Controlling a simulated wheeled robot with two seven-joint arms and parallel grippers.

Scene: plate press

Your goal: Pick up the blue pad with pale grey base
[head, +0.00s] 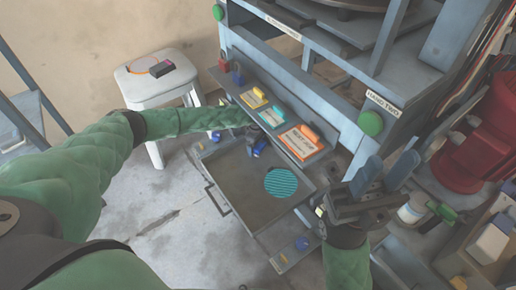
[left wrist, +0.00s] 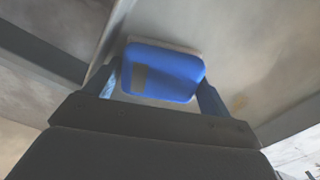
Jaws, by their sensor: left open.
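The blue pad (left wrist: 165,72) shows in the left wrist view, with a thin pale grey base along its far edge. It lies on a grey metal surface, with a dark grey patch on its left part. My left gripper (left wrist: 160,88) is open, with one finger on each side of the pad; I cannot tell whether they touch it. In the head view my left gripper (head: 257,145) reaches to the back of the open drawer and largely hides the pad. My right gripper (head: 385,174) is open and empty, to the right of the drawer.
The open metal drawer (head: 232,203) holds a teal striped disc (head: 281,183). A shelf behind it carries yellow, green and orange-handled plates (head: 302,141). A white stool (head: 150,93) stands at the left. A red machine (head: 478,130) and jars crowd the right.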

